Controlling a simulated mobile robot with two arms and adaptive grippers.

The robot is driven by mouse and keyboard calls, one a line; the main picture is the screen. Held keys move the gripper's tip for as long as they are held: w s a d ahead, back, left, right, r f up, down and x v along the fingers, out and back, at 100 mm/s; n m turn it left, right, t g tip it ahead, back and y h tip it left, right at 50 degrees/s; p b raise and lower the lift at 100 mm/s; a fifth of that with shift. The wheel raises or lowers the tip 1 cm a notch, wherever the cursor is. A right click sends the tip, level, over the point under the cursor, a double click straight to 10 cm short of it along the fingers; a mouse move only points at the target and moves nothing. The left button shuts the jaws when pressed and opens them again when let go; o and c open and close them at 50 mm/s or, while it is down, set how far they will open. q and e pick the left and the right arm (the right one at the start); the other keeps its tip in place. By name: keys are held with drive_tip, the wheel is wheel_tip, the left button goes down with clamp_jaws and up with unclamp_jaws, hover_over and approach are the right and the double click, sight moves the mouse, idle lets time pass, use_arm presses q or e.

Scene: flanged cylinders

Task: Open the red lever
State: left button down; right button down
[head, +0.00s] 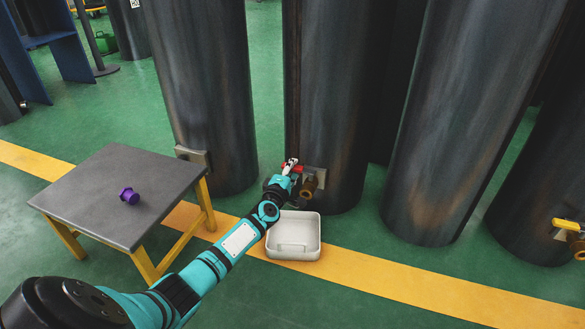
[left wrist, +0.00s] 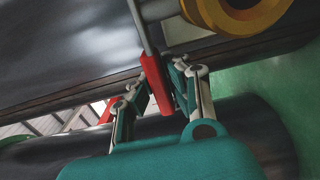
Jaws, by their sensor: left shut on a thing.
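The red lever (head: 298,168) sits at a brass valve (head: 309,186) low on the middle dark cylinder in the head view. My left gripper (head: 289,166) reaches it from the front left and is shut on it. In the left wrist view the red lever (left wrist: 156,84) lies between the fingers of my left gripper (left wrist: 160,88), with a grey rod running up from it. The brass valve's yellowish ring (left wrist: 240,12) shows above. The fingers hide part of the lever. My right gripper is in neither view.
A white bin (head: 294,238) stands on the floor below the valve. Other large cylinders (head: 460,120) stand alongside; one at far right has a yellow lever (head: 566,225).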

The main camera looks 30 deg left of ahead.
use_arm(q)
drive_tip(key=shift+s+d+f+n+g+y+p, duration=0.1)
drive_tip(key=shift+s+d+n+g+y+p, duration=0.3)
drive_tip(key=shift+n+g+y+p, duration=0.75)
drive_tip(key=shift+s+d+r+n+g+y+p, duration=0.15)
drive_tip(key=shift+s+n+g+y+p, duration=0.45)
drive_tip(key=shift+y, duration=1.05)
drive_tip(key=shift+s+d+f+n+g+y+p, duration=0.15)
drive_tip(key=shift+s+d+n+g+y+p, duration=0.25)
drive_tip(key=shift+n+y+p, duration=0.85)
drive_tip(key=shift+s+a+g+y, duration=0.1)
drive_tip(key=shift+g+y, duration=0.15)
drive_tip(key=c, duration=1.3)
unclamp_jaws()
